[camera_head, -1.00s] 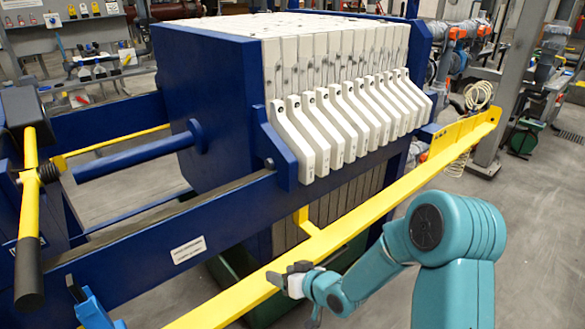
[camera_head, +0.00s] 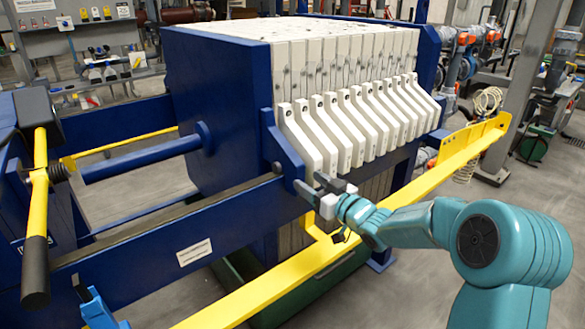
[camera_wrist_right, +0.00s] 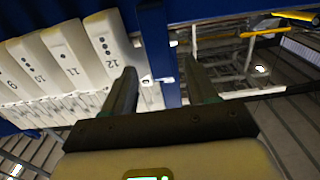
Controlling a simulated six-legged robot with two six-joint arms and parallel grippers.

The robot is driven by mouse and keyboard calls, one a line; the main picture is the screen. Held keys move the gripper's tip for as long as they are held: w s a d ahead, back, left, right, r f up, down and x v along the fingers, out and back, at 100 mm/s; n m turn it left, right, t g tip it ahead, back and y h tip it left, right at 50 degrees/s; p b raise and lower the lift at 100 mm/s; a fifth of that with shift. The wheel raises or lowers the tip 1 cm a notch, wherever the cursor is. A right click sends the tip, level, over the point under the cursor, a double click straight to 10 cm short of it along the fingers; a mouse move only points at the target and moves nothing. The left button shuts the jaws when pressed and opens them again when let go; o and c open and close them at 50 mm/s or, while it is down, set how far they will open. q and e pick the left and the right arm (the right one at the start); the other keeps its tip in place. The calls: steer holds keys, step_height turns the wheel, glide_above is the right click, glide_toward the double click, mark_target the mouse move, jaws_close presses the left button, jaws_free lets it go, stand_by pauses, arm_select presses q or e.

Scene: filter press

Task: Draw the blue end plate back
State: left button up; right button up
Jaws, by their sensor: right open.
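The blue end plate (camera_head: 220,95) is a thick upright block pressed against the white filter plates (camera_head: 345,55), with a blue shaft behind it. Its blue side arm (camera_head: 287,150) slopes down beside the first white handle. My right gripper (camera_head: 320,187) is open just below and right of that arm's lower end. In the right wrist view a blue upright part (camera_wrist_right: 157,50) shows ahead, between the two dark fingers of my right gripper (camera_wrist_right: 163,85). The white handle marked 12 (camera_wrist_right: 110,50) is left of it. I cannot tell whether anything is touched.
A yellow rail (camera_head: 340,260) runs diagonally below my right forearm. A blue side beam (camera_head: 150,248) with a white label lies left of the gripper. A yellow lever with a black grip (camera_head: 36,220) stands at far left. Free space lies behind the end plate, around the shaft.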

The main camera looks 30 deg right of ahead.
mark_target(292, 170)
steer(key=w, duration=0.5)
steer(key=w+p, duration=0.1)
steer(key=w, duration=0.2)
steer(key=shift+a, duration=0.35)
